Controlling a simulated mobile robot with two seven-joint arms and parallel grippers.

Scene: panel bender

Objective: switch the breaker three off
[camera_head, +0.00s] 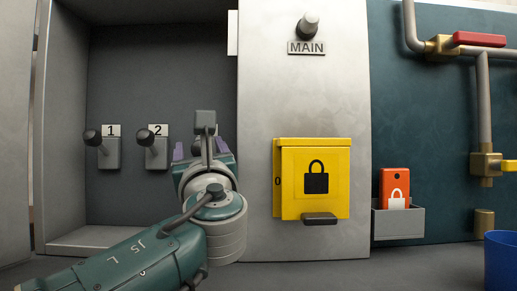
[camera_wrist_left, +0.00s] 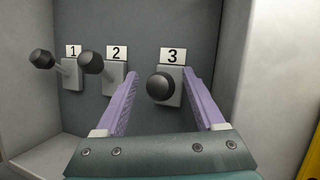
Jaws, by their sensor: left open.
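Breaker three is a grey plate with a dark round knob (camera_wrist_left: 160,86) under the label 3 in the left wrist view. Its knob points toward the camera. My left gripper (camera_wrist_left: 160,80) is open, with one purple finger on each side of the breaker and gaps to the knob. I cannot tell how deep the fingertips reach. In the head view my left gripper (camera_head: 200,149) is in front of the panel and hides breaker three. Breaker one (camera_head: 108,149) and breaker two (camera_head: 155,149) are to its left. My right gripper is not in view.
The breakers sit inside a recessed grey cabinet with side walls. To its right are the MAIN knob (camera_head: 308,26), a yellow lock box (camera_head: 314,180), a red-orange padlock tag (camera_head: 394,188) in a grey holder, pipes with a red handle (camera_head: 478,39), and a blue container (camera_head: 500,262).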

